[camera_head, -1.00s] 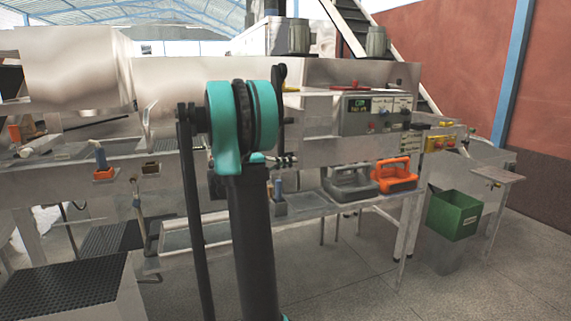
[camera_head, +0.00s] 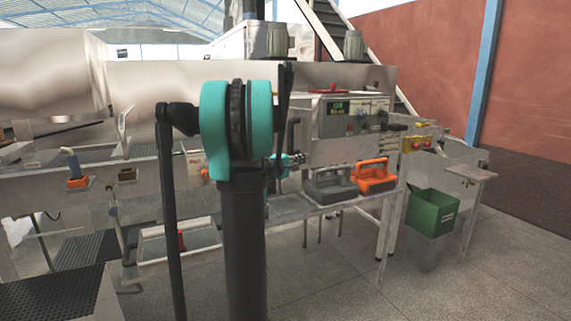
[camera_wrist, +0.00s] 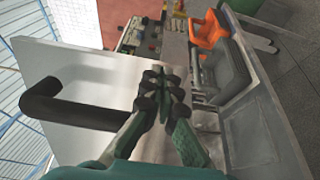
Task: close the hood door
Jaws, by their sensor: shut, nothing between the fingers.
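The hood's long metal panel (camera_head: 340,78) runs behind my arm in the head view. A large pale metal panel, which looks like the hood door (camera_wrist: 75,68), fills the left of the wrist view. A thick black bar handle (camera_wrist: 75,105) stands out from it, left of my fingers. My gripper (camera_wrist: 163,88) is shut and empty, apart from the handle in the picture. In the head view my gripper (camera_head: 300,159) shows small beside my arm, which hides part of the machine front. I cannot tell whether the fingers touch the panel.
A control box (camera_head: 352,115) sits right of my gripper. Below it, a grey case (camera_head: 328,187) and an orange case (camera_head: 375,177) stand on a shelf. A green bin (camera_head: 431,212) is farther right. The floor (camera_head: 340,270) in front is clear.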

